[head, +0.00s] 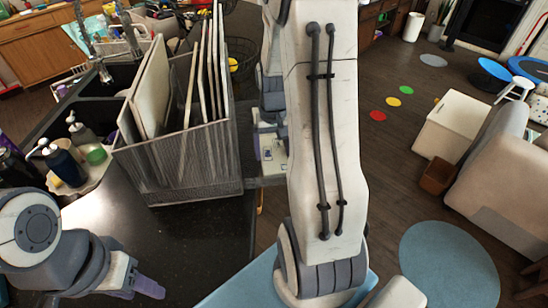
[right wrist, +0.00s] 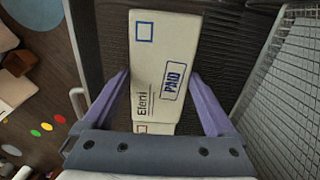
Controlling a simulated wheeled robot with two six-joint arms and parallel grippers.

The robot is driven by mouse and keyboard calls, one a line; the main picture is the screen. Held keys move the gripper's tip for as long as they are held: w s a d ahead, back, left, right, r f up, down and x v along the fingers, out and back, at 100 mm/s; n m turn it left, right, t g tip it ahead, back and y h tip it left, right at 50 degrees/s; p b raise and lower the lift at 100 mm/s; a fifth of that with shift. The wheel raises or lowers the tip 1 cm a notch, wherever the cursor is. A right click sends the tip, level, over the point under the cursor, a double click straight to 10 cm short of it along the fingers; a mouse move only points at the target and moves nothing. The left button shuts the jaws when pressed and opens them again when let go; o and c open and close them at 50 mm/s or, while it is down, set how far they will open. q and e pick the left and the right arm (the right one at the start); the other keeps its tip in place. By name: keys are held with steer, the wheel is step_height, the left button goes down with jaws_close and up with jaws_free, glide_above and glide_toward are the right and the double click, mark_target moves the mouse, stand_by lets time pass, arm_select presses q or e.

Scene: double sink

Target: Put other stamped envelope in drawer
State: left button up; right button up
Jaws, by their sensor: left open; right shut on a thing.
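A pale stamped envelope (right wrist: 160,55) with a blue square, the name "Eleni" and a blue "PAID" mark lies between the purple fingers of my right gripper (right wrist: 160,74), which is shut on it. I cannot tell whether the envelope touches the drawer floor. My left gripper (head: 150,288) is open and empty over the dark counter, lower left.
Upright boards or folders (head: 152,88) fill the organizer. A tray with bottles (head: 62,160) stands left of it, near the sink and faucet (head: 100,68). The counter (head: 190,240) in front is clear. A blue round rug (head: 448,262) lies on the floor at right.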

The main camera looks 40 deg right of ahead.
mark_target(274, 154)
steer(key=shift+f, duration=0.55)
arm_select(q)
steer(key=shift+f, duration=0.35)
arm_select(e)
steer(key=shift+r, duration=0.15)
steer(key=o, duration=1)
arm_select(q)
steer(key=shift+f, duration=0.1)
arm_select(e)
steer(key=shift+r, duration=0.2)
arm_select(q)
steer(key=shift+f+b, duration=0.75)
steer(key=shift+b, duration=0.05)
arm_select(e)
step_height(274, 154, up, 12)
steer(key=shift+f, duration=0.15)
